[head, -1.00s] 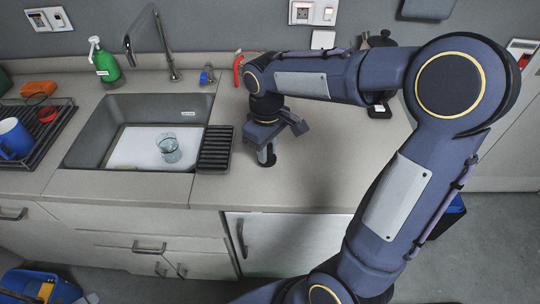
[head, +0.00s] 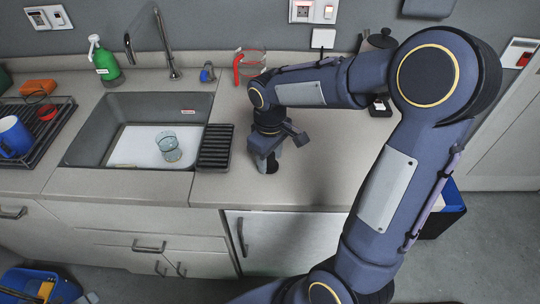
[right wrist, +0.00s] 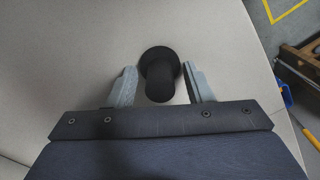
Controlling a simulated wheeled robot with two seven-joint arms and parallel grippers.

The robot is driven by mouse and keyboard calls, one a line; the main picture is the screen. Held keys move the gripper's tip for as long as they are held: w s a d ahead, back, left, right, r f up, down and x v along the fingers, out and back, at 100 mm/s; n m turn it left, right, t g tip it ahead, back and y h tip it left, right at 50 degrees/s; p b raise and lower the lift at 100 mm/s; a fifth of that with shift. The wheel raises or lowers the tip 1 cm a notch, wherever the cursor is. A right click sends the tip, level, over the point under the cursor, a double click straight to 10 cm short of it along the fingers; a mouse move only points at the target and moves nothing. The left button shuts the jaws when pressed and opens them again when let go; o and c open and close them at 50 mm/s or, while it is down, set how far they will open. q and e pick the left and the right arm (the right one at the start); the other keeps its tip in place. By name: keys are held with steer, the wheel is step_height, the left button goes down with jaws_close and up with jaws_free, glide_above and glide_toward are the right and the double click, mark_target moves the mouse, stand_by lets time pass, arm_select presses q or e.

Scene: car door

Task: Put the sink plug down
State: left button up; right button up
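The black sink plug (head: 271,168) is on the counter (head: 330,180), to the right of the sink (head: 88,135). In the right wrist view the plug (right wrist: 160,75) shows a round base and a thick stem. My right gripper (right wrist: 162,88) points down over it, one finger on each side of the stem. A narrow gap shows between each finger and the stem, so the gripper is open around it. In the head view the right gripper (head: 270,158) partly hides the plug. My left gripper is not in view.
A clear glass (head: 168,147) stands in the sink, and a dark ribbed rack (head: 215,147) lies at its right edge. A red-handled jug (head: 252,65) stands behind my right wrist. The counter's front edge is close in front of the plug; bare counter lies to the right.

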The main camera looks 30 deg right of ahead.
step_height(320, 180, up, 12)
steer(key=s+a+f+m+t+y, duration=0.2)
steer(key=s+m, duration=0.1)
steer(key=s, duration=0.5)
steer(key=s+a+f+m+t+y, duration=0.1)
steer(key=s+a+f+m+t, duration=0.1)
steer(key=s, duration=0.7)
steer(key=shift+a+m+t+y+p, duration=0.2)
steer(key=shift+m+t+y+p, duration=0.2)
steer(key=shift+m+t, duration=0.35)
steer(key=shift+f, duration=0.1)
stand_by(2.5)
